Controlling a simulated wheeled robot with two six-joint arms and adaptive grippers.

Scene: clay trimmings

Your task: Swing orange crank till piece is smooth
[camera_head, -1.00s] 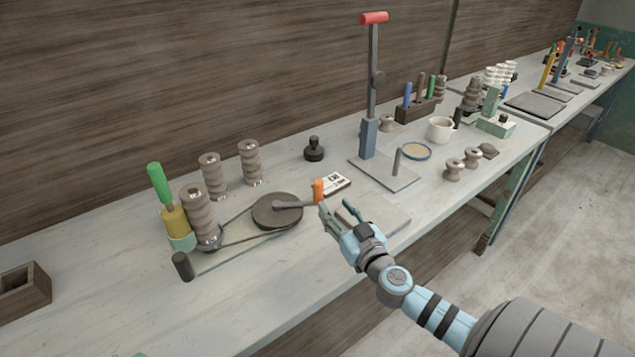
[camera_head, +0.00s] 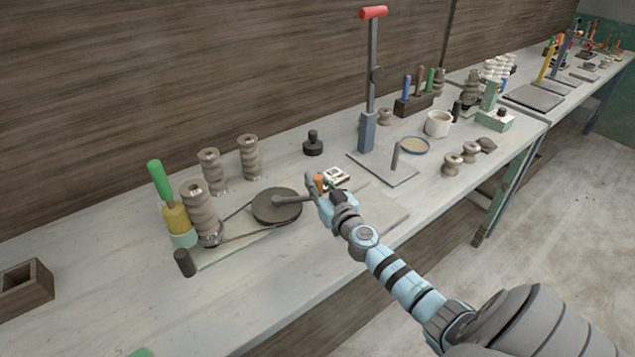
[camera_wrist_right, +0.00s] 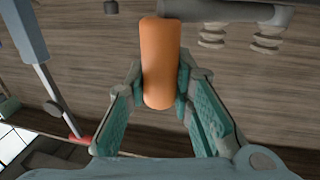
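The orange crank handle (camera_head: 319,183) stands at the end of a grey arm on a dark wheel (camera_head: 270,210). It is large and upright in the right wrist view (camera_wrist_right: 160,60). My right gripper (camera_head: 318,188) has its fingers on both sides of the handle. In the wrist view the finger pads (camera_wrist_right: 161,85) press against it. A belt runs from the wheel to a spindle under a ridged grey-brown clay piece (camera_head: 199,213). A tool with a green handle (camera_head: 159,180) and yellow body stands beside the piece. My left gripper is not seen.
Two more ridged clay pieces (camera_head: 249,158) stand behind the wheel. A black knobbed stamp (camera_head: 313,144), a card (camera_head: 336,177) and a tall red-handled lever press (camera_head: 372,80) are near. A dark post (camera_head: 184,263) stands at front left.

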